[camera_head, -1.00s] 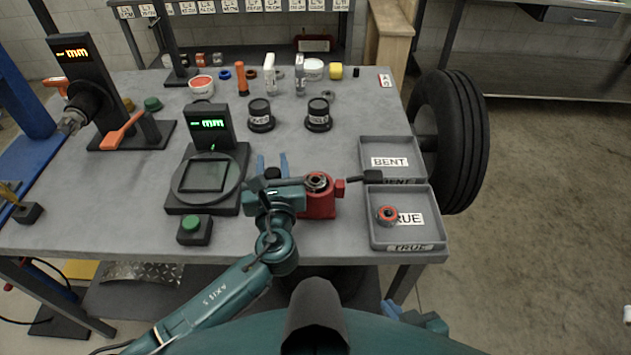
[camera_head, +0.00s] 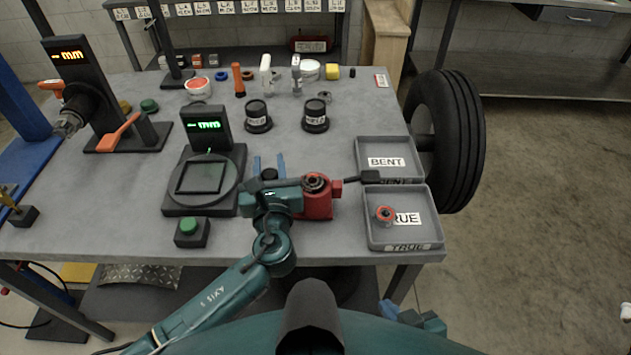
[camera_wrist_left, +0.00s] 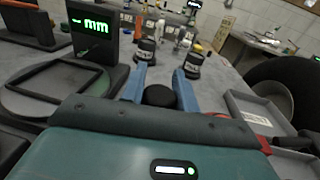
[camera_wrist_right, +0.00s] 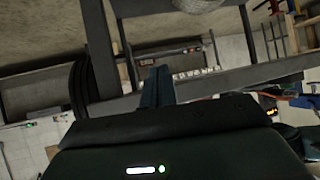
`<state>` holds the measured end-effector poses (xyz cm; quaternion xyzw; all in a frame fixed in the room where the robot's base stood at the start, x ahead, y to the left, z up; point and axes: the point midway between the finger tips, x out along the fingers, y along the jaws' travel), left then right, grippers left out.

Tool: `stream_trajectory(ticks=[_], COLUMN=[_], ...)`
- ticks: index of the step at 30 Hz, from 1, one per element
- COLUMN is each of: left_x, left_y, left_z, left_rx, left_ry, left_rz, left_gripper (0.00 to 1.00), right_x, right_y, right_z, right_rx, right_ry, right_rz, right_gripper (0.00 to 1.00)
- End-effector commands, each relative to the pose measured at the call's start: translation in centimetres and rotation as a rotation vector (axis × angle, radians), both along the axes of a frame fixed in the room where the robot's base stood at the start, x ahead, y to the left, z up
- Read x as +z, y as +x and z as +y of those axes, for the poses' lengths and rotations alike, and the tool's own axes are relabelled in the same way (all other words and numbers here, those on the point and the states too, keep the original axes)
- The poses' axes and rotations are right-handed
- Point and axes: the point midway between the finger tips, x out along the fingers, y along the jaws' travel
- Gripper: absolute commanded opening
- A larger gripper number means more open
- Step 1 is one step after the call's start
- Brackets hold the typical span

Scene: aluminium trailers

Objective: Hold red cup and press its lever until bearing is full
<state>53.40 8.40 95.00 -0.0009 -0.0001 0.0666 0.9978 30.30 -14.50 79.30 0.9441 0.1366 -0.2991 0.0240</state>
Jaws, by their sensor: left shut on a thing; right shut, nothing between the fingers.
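The red cup (camera_head: 318,206) stands near the table's front edge, with a round metal bearing (camera_head: 315,182) showing in its top. A black lever (camera_head: 362,177) sticks out to its right, towards the trays. My left gripper (camera_head: 270,163) is just left of the cup, its blue fingers on either side of a black round knob (camera_wrist_left: 159,96). The gripper body hides how the knob joins the cup; a red part (camera_wrist_left: 264,145) shows at right in the left wrist view. My right gripper (camera_head: 412,316) is low, in front of the table, shut and empty; its fingers (camera_wrist_right: 158,84) are together in the right wrist view.
A grey BENT tray (camera_head: 361,149) and a grey TRUE tray (camera_head: 373,236) lie right of the cup. A red-ringed bearing (camera_head: 385,215) lies in the TRUE tray. A black gauge (camera_head: 183,211) with a green button stands left. A tyre (camera_head: 458,140) stands beside the table.

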Motion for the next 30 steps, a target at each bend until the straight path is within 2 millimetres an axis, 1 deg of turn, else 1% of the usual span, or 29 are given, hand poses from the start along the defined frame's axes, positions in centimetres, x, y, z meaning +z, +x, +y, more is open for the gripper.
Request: stream_trajectory(ticks=[2,5,8,11,12,13,14,18,21,27,30], left_x=[-0.1,-0.1,-0.1,-0.1,-0.1,-0.1,-0.1,-0.1,-0.1,-0.1,-0.1], left_y=[0.0,0.0,0.0,0.0,0.0,0.0,0.0,0.0,0.0,0.0,0.0], left_z=[0.0,0.0,0.0,0.0,0.0,0.0,0.0,0.0,0.0,0.0,0.0], left_rx=[0.000,0.000,0.000,0.000,0.000,0.000,0.000,0.000,0.000,0.000,0.000], left_ry=[0.000,0.000,0.000,0.000,0.000,0.000,0.000,0.000,0.000,0.000,0.000], left_rz=[0.002,0.002,0.002,0.002,0.002,0.002,0.002,0.002,0.002,0.002,0.001], left_gripper=[0.01,0.01,0.01,0.01,0.01,0.01,0.01,0.01,0.01,0.01,0.01], right_x=[0.5,2.1,5.1,9.2,10.9,12.1,12.8,14.3,15.7,18.6,20.3], right_y=[0.5,1.8,4.0,6.2,7.1,7.9,8.7,11.4,13.1,15.7,16.8], right_z=[0.2,0.6,1.4,2.6,3.3,3.9,4.6,7.2,8.7,10.8,11.1], right_rx=[0.014,0.065,0.159,0.284,0.337,0.379,0.414,0.528,0.609,0.764,0.829], right_ry=[-0.008,-0.041,-0.109,-0.205,-0.245,-0.272,-0.286,-0.298,-0.325,-0.426,-0.500], right_rz=[-0.016,-0.065,-0.160,-0.288,-0.341,-0.376,-0.391,-0.365,-0.347,-0.296,-0.264], right_gripper=[0.00,0.00,0.00,0.00,0.00,0.00,0.00,0.00,0.00,0.00,0.00])
